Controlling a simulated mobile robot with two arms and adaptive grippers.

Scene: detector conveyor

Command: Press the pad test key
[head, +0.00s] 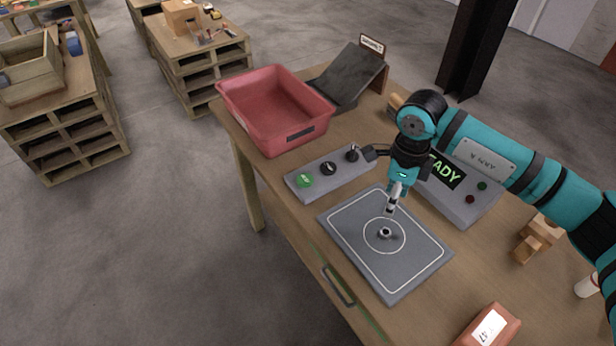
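A grey control strip (312,184) lies on the table with a lit green button (304,180), a black button (329,168) and a dark upright knob (352,154). Which of these is the pad test key I cannot tell; their labels are too small to read. The grey pad (421,262) lies in front, with a white outline and a circle. A small dark metal ring-like part (385,232) sits in the circle. My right gripper (391,209) points down above the pad's far part, apart from the strip's buttons. Its fingers look close together, but their opening is unclear. My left gripper is out of view.
A display box (478,208) with "ADY" visible stands behind my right arm. A red bin (271,134) and a dark sloped chute (347,85) are at the back. Wooden blocks (537,240) and a red-brown labelled box (489,327) are at right and front.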

